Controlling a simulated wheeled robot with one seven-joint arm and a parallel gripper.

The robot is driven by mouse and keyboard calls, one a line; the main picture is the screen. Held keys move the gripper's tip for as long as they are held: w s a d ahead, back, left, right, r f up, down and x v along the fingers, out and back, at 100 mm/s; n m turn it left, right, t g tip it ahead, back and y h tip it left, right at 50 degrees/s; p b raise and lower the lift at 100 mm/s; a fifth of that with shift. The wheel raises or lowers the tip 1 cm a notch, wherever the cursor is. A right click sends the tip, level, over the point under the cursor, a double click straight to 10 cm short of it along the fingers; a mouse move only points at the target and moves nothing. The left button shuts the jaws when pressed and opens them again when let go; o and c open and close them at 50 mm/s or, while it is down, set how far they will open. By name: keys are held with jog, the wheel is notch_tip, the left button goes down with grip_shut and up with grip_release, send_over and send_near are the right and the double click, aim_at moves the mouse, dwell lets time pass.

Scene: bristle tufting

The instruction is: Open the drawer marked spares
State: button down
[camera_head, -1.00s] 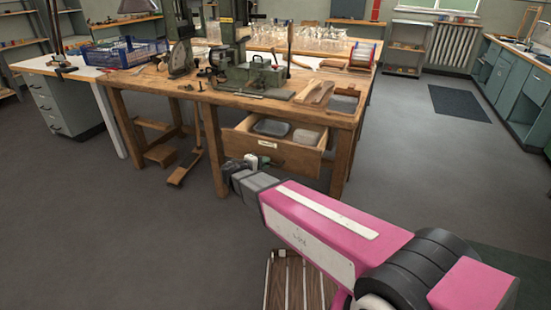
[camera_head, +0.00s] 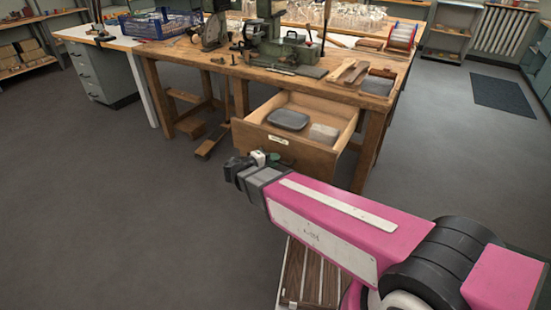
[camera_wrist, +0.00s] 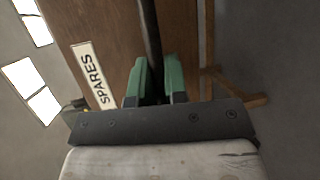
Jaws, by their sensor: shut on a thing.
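The wooden drawer (camera_head: 300,153) under the workbench is pulled well out, and its inside shows in the head view. In it lie a dark grey lidded tin (camera_head: 288,119) and a lighter grey block-like thing (camera_head: 323,132). In the wrist view its brown front (camera_wrist: 95,30) bears a white label reading SPARES (camera_wrist: 94,76). My gripper (camera_wrist: 155,80) has its green fingers close together on a dark bar-like handle (camera_wrist: 150,35) at the drawer front. In the head view my gripper (camera_head: 268,160) is at the front's lower edge, and my arm partly hides the contact.
A bench leg (camera_head: 368,150) stands right of the drawer. The grey floor (camera_head: 120,230) in front is open.

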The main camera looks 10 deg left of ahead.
jog(key=c, duration=1.2)
grip_release()
jog(key=shift+o, duration=0.2)
jog(key=shift+a, duration=0.1)
jog(key=v, duration=1)
jog(key=shift+s+a, duration=0.2)
jog(key=shift+s, duration=0.05)
